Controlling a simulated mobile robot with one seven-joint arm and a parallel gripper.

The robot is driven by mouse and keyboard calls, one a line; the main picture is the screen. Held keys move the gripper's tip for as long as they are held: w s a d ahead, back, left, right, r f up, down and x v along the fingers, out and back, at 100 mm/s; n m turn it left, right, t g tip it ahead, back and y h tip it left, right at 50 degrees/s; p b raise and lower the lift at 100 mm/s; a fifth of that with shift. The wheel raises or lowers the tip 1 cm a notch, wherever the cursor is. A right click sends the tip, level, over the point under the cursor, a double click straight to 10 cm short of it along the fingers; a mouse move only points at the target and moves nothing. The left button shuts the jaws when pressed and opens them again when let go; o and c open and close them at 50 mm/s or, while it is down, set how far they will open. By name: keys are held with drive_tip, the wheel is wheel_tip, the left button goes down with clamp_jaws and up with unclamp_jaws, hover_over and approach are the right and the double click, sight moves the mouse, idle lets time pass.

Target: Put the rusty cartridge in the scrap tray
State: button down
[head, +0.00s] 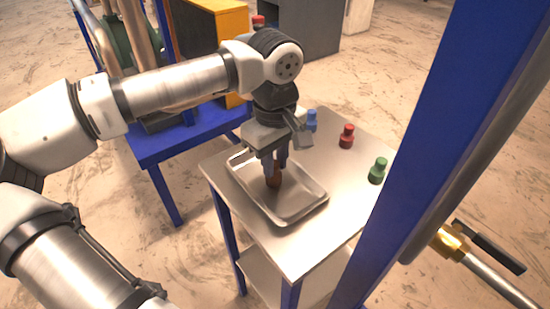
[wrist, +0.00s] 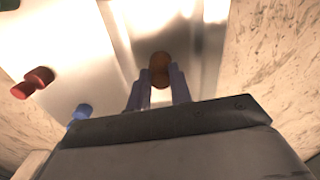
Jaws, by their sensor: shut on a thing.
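The rusty cartridge (head: 274,179) is brown-orange and upright between the fingers of my gripper (head: 275,162). It also shows in the wrist view (wrist: 159,68), between the two fingertips (wrist: 159,85). My gripper is shut on it and points down over the scrap tray (head: 309,205). The scrap tray is a shallow metal tray on the steel-topped table (head: 345,185). The cartridge is within the tray's outline in the head view. I cannot tell whether its base touches the tray floor. The fingers hide part of its upper end.
A blue cartridge (head: 312,120), a red one (head: 347,136) and a green one (head: 377,170) stand on the table right of the tray. A blue frame post (head: 450,130) rises at the right. A blue bench (head: 185,140) with equipment stands at the left.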

sight(275, 165)
drive_tip(key=shift+f, duration=0.15)
drive_tip(key=c, duration=1.3)
unclamp_jaws()
drive_tip(key=shift+o, duration=0.2)
wheel_tip(275, 165, up, 12)
drive_tip(key=shift+r, duration=0.25)
